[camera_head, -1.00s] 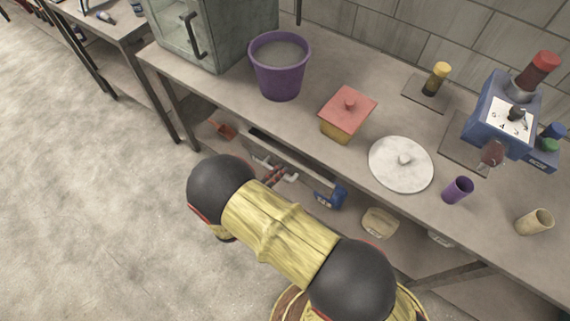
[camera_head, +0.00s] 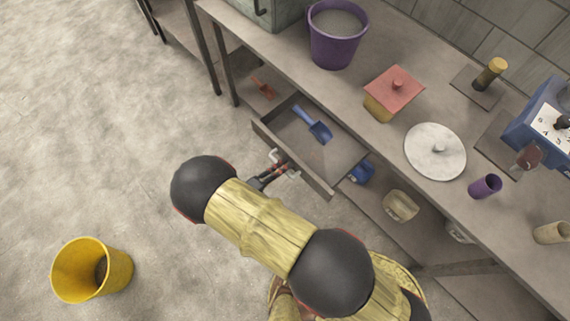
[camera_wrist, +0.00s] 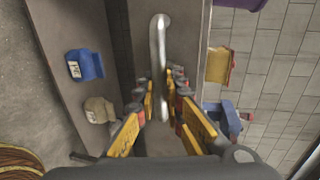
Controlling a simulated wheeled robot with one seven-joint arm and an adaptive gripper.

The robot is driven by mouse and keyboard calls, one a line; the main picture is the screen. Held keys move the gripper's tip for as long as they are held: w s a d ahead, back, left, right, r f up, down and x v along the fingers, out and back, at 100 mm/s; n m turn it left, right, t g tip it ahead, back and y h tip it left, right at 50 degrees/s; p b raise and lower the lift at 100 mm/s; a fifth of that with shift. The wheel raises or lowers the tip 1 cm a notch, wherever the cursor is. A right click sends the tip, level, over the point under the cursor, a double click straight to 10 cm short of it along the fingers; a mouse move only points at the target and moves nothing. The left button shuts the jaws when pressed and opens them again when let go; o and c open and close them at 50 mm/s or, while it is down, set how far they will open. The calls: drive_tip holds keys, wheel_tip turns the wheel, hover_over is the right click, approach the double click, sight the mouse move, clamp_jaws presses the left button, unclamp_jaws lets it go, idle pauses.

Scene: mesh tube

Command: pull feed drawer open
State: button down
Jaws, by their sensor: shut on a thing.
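The feed drawer (camera_head: 314,188) hangs under the table and stands pulled out, with its inside in view from above. A blue scoop (camera_head: 313,125) lies inside it. My gripper (camera_head: 282,165) is at the drawer's front, shut on its handle. In the wrist view, the pale metal handle (camera_wrist: 158,45) runs up between the yellow fingers of my gripper (camera_wrist: 160,100). Part of the handle is hidden behind the fingers and my arm.
A purple bucket (camera_head: 335,40), a red-lidded box (camera_head: 393,90) and a round white lid (camera_head: 435,150) stand on the table. Below are a blue container (camera_head: 361,173) and a beige container (camera_head: 400,206). A yellow bucket (camera_head: 92,270) stands on the open floor at left.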

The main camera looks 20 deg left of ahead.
drive_tip(key=shift+f, duration=0.1)
drive_tip(key=c, duration=2.2)
unclamp_jaws()
drive_tip(key=shift+o, duration=0.2)
